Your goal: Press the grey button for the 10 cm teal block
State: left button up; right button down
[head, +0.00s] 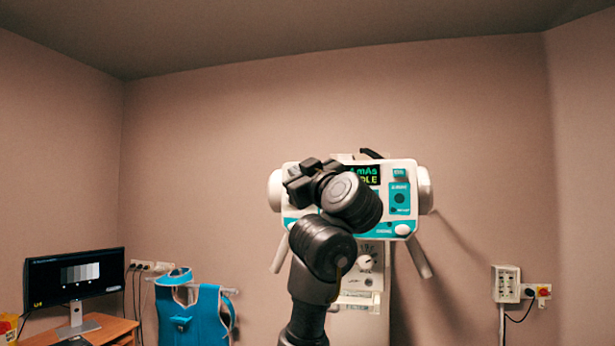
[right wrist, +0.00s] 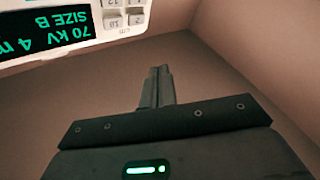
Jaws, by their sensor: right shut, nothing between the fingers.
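The white and teal machine head (head: 412,178) is on the far wall side in the head view. Its dark display (right wrist: 40,42) reads upside down in the right wrist view, with "70 kV" and "SIZE B". Light grey buttons (right wrist: 113,20) sit beside the display near a "cm" mark; their numbers are hard to read. My right gripper (right wrist: 160,72) is shut and empty, below and apart from the buttons in that picture. In the head view my right gripper (head: 300,182) covers the panel's left part. I cannot make out a 10 cm teal block. My left gripper is out of view.
A monitor (head: 74,280) stands on a wooden desk (head: 112,328) at left. A blue apron (head: 190,318) hangs beside it. Handles (head: 419,258) stick down from the machine head. A wall box (head: 506,283) is at right. The wall above is clear.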

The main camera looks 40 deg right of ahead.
jog(key=w+d+b, duration=0.3)
jog(key=w+d, duration=0.2)
jog(key=d, duration=0.2)
dwell(0.3)
dwell(0.5)
jog(key=shift+f, duration=0.1)
dwell(1.3)
jog(key=shift+w+d+b, duration=0.2)
jog(key=shift+d+b, duration=0.2)
jog(key=shift+b, duration=0.05)
